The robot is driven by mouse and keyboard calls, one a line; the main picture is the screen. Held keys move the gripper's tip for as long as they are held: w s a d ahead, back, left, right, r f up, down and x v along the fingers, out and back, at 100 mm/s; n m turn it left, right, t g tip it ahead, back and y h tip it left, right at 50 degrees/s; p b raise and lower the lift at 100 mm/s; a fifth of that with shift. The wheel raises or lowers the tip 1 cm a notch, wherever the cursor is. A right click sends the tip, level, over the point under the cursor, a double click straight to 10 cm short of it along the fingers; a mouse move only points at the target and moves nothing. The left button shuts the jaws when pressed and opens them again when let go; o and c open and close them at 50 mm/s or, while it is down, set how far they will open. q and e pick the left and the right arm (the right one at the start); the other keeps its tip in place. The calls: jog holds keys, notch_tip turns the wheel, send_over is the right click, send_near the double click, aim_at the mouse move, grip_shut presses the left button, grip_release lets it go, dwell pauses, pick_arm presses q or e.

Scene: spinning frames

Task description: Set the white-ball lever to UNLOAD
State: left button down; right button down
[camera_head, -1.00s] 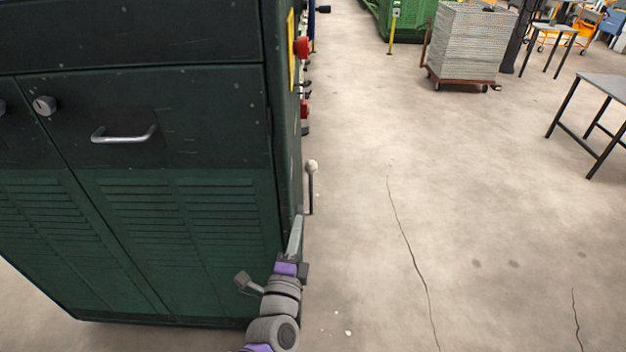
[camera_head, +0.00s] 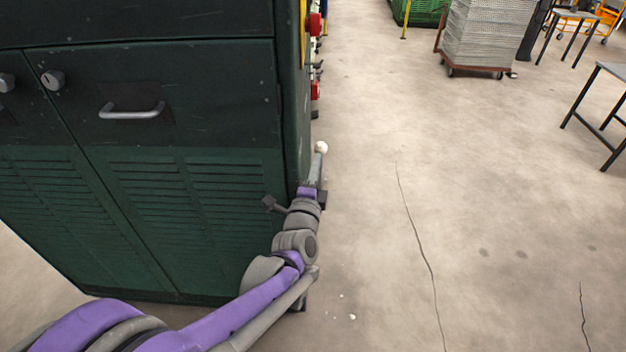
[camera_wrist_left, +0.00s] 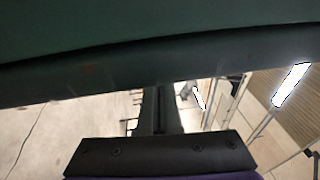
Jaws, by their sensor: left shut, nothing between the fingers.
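The lever's white ball (camera_head: 321,147) shows at the right edge of the dark green machine (camera_head: 190,215), low on its side face. Its rod is mostly hidden behind my left gripper. My left gripper (camera_head: 317,163) is just below the ball in the picture, with its fingers pointing away along the machine's side. I cannot tell whether it touches the lever. In the left wrist view the fingers (camera_wrist_left: 158,105) are together with nothing between them, and the lever is not visible. No UNLOAD marking is readable. My right gripper is not in view.
Red knobs (camera_head: 315,90) stick out from the machine's side above the lever. Cracked concrete floor (camera_head: 460,200) to the right is open. A trolley with stacked sheets (camera_head: 487,35) stands farther back, and a table (camera_head: 600,100) stands at the far right.

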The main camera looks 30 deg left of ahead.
aim_at(318, 151)
pick_arm(q)
jog(key=shift+w+a, duration=0.2)
jog(key=shift+w, duration=0.25)
jog(key=shift+r, duration=0.1)
jog(key=shift+w+a+r+g, duration=0.25)
jog(key=shift+w+a+g, duration=0.15)
jog(key=shift+w, duration=0.25)
jog(key=shift+w+a+r+g, duration=0.3)
jog(key=shift+w+a, duration=0.1)
jog(key=shift+w, duration=0.2)
jog(key=shift+f, duration=0.1)
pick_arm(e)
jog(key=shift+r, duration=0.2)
pick_arm(q)
jog(key=shift+s, duration=0.1)
